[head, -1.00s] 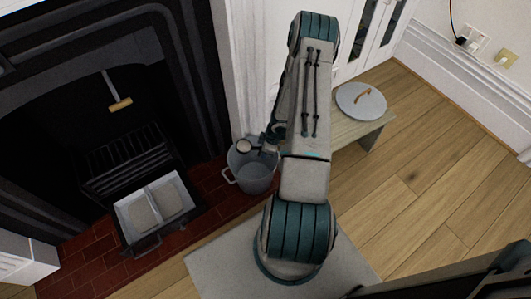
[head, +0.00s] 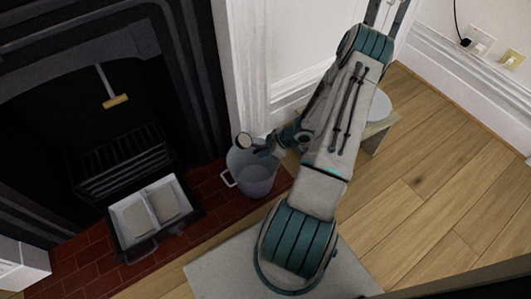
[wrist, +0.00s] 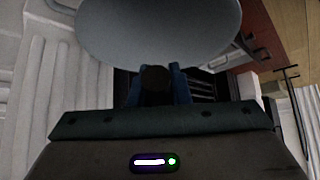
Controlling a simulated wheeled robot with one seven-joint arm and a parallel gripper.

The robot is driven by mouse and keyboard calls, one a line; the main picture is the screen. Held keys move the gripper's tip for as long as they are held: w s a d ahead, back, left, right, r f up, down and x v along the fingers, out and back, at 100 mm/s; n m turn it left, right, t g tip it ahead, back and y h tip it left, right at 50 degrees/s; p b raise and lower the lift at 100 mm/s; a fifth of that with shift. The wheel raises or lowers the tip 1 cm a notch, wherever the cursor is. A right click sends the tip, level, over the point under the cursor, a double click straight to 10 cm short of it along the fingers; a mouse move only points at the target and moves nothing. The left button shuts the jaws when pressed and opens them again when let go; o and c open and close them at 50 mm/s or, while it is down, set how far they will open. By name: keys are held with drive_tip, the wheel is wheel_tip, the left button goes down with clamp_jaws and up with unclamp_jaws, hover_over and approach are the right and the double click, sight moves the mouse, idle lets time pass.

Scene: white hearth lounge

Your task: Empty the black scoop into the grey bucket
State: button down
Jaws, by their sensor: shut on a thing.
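My gripper (head: 268,151) is shut on the handle of the black scoop (head: 245,141). In the head view the scoop's round dark-rimmed bowl shows a pale inside, over the back rim of the grey bucket (head: 256,182). I cannot tell whether the pale area is its load or the bare bowl. The bucket stands upright on the red hearth tiles, a side handle at its left. In the wrist view a dark piece of the scoop (wrist: 155,87) sits between my blue fingers. A large grey rounded shape above, apparently the bucket (wrist: 160,30), fills the top.
A metal ash pan (head: 150,213) with two pale-filled compartments lies left of the bucket, before the black grate (head: 118,162). A brush (head: 113,98) hangs in the fireplace. A low wooden table (head: 377,132) with a grey lid (head: 380,106) stands right, partly behind my arm.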

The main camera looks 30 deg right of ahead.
sight(254, 151)
drive_tip(key=shift+w+a+f+t+y+b, duration=0.1)
drive_tip(key=shift+w+a+t+y+b, duration=0.1)
drive_tip(key=shift+t+y+b, duration=0.6)
drive_tip(key=shift+w+a+f+t+y+b, duration=0.15)
drive_tip(key=shift+t+y+b, duration=0.3)
drive_tip(key=shift+b, duration=0.65)
drive_tip(key=shift+w+a+f+t+y+b, duration=0.2)
drive_tip(key=shift+w+a+t+y+b, duration=0.2)
drive_tip(key=shift+t+y+b, duration=0.75)
drive_tip(key=shift+w+a+f+t+y+b, duration=0.15)
drive_tip(key=shift+w+a+t+y+b, duration=0.35)
drive_tip(key=shift+b, duration=1.2)
drive_tip(key=shift+a+f+t+y+b, duration=0.15)
drive_tip(key=shift+t+y+b, duration=0.2)
drive_tip(key=shift+y, duration=0.25)
drive_tip(key=shift+w+a+t+y, duration=0.2)
drive_tip(key=shift+w+t+y, duration=0.05)
drive_tip(key=shift+t+y, duration=0.3)
